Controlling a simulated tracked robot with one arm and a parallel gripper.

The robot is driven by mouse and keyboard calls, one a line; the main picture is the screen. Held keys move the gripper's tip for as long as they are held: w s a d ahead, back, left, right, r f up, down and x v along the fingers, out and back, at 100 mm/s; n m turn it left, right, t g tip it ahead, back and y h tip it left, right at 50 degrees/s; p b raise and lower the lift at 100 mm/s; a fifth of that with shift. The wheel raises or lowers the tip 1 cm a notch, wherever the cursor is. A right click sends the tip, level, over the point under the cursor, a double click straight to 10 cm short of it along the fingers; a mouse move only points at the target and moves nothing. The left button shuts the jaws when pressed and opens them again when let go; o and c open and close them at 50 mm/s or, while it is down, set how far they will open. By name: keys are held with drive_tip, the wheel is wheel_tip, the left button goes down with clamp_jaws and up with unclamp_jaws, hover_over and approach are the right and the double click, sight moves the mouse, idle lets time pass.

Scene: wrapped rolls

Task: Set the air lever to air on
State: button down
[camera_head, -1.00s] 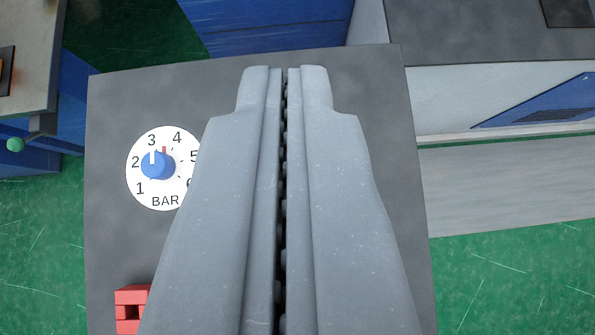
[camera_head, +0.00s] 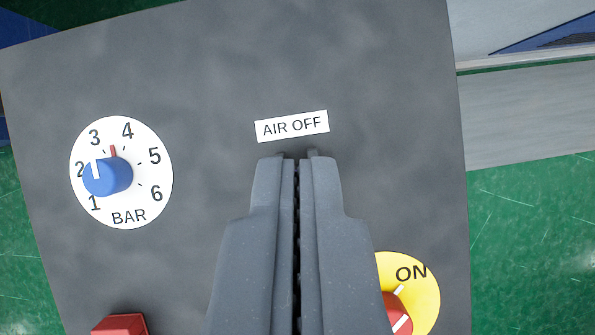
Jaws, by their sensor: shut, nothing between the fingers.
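My gripper (camera_head: 297,158) is shut and empty, with its fingertips just below the white AIR OFF label (camera_head: 291,126) on the dark grey panel (camera_head: 230,60). The air lever itself does not show clearly. If it is near the label, my fingers hide it. I cannot tell whether the fingertips touch the panel.
A blue knob (camera_head: 108,177) on a white BAR dial (camera_head: 150,180) is at the left, its white mark between 2 and 3. A red knob (camera_head: 398,314) on a yellow ON disc (camera_head: 424,295) is at the lower right, partly hidden. A red part (camera_head: 120,325) shows at the bottom left.

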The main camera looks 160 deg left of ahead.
wheel_tip(320, 180, down, 9)
drive_tip(key=p, duration=0.2)
drive_tip(key=shift+w+p, duration=0.25)
drive_tip(key=shift+p, duration=0.05)
idle(0.4)
drive_tip(key=shift+a, duration=0.1)
